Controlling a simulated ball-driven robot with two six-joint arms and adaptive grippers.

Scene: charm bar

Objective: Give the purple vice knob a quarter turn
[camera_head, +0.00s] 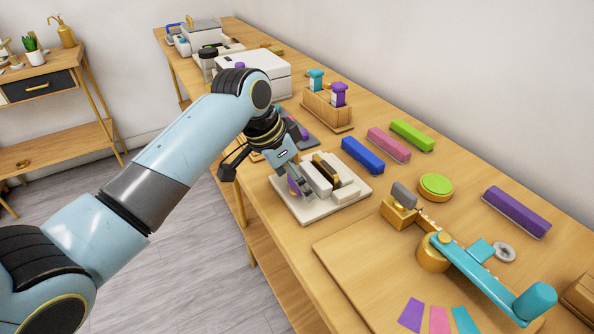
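The vice (345,195) has a pale base, grey jaws and a gold bar, and it sits on the wooden bench. Its purple knob (294,187) shows only in part, on the vice's left side. My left gripper (300,186) points down at the knob, with grey finger parts right beside and in front of it. A black part of the gripper sticks out to the left. Whether the fingers touch or grip the knob is hidden. My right gripper is not in view.
Blue (362,155), pink (388,145) and green (412,135) bars lie behind the vice. A wooden holder (327,112) with teal and purple stamps stands further back. A teal lever tool (480,270) and a wooden board (365,275) lie at front right.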

